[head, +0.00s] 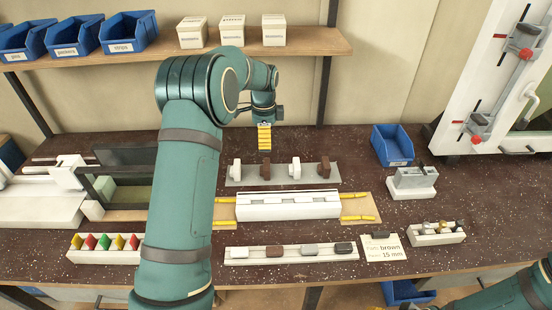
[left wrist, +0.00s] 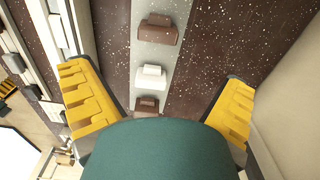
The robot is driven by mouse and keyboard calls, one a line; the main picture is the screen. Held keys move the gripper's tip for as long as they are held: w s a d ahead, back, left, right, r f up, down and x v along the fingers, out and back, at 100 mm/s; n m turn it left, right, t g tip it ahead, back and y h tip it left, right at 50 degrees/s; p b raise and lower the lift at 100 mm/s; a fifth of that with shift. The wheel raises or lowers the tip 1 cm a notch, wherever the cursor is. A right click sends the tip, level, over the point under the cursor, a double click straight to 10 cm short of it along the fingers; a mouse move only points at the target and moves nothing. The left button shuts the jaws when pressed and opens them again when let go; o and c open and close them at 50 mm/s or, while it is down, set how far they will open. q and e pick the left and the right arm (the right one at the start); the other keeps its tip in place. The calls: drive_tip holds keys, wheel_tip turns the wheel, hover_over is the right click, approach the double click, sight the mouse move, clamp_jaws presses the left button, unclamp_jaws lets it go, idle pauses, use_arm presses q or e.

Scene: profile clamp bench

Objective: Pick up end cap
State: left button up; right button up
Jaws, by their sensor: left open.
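A grey strip (head: 252,181) at the back of the bench carries a row of upright cap-like pieces, alternating white (head: 237,168) and brown (head: 266,169). In the left wrist view the strip shows a brown piece (left wrist: 158,30), a white piece (left wrist: 151,76) and another brown piece (left wrist: 146,104). My left gripper (head: 264,138) hangs above and behind this row, yellow fingers pointing down. It is open and empty, with the row lying between its fingers (left wrist: 160,95) in the wrist view. A green dome hides the strip's near end there. My right gripper is out of view.
A white profile (head: 288,205) lies in front of the row. A front tray (head: 237,255) holds several small blocks beside a card (head: 383,247) reading brown, 15 mm. A blue bin (head: 392,145) and a grey-white fixture (head: 412,182) stand right. A shelf (head: 300,45) hangs above.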

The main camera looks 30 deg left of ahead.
sight(265, 164)
use_arm(q)
wheel_tip(265, 164, down, 8)
drive_tip(key=shift+s+r+b, duration=0.15)
drive_tip(key=shift+b, duration=0.35)
drive_tip(key=shift+f+b, duration=0.4)
drive_tip(key=shift+f, duration=2.6)
drive_tip(key=c, duration=1)
